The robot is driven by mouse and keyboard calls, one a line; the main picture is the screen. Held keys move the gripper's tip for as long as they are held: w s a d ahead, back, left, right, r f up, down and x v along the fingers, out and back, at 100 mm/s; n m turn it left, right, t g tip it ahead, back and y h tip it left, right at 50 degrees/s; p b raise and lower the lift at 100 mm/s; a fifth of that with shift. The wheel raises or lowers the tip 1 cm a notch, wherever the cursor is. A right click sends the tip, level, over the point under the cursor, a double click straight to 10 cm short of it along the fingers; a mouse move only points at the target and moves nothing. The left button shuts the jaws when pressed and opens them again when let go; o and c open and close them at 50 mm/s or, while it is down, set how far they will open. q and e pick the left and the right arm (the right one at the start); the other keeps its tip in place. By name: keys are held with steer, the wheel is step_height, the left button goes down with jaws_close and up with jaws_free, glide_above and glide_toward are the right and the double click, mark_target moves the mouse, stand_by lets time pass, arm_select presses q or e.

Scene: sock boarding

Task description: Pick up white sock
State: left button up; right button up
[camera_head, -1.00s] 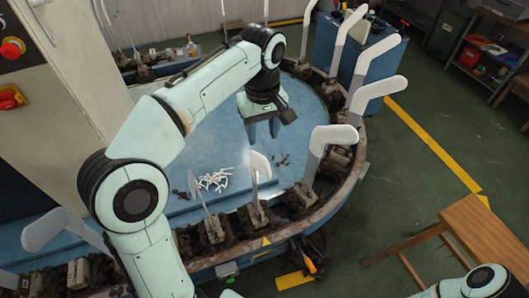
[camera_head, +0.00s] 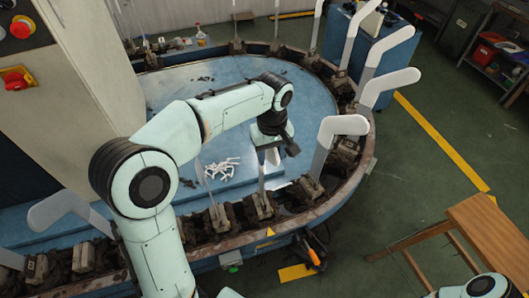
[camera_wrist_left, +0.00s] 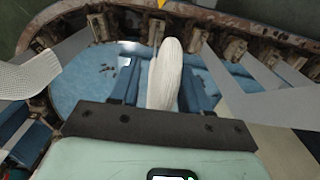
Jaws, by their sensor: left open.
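The white sock (camera_wrist_left: 165,75) shows in the left wrist view as a ribbed, rounded white shape standing between my gripper's fingers. In the head view only a small part of it (camera_head: 274,157) shows beside the fingers, above a thin upright holder on the ring's near side. My left gripper (camera_head: 267,156) is open and points down over it; the wrist view shows the open fingers (camera_wrist_left: 163,88) on either side of the sock. Whether a finger touches it I cannot tell. My right gripper is out of view.
Upright white foot-shaped forms (camera_head: 391,85) stand around the rusty-rimmed ring (camera_head: 340,205). One form (camera_head: 338,130) stands close to the right of my left gripper. Loose white pieces (camera_head: 222,168) lie on the blue platform (camera_head: 195,90). A wooden table (camera_head: 480,235) is at the lower right.

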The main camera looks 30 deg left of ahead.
arm_select(q)
steer(key=shift+w, duration=0.1)
steer(key=c, duration=0.8)
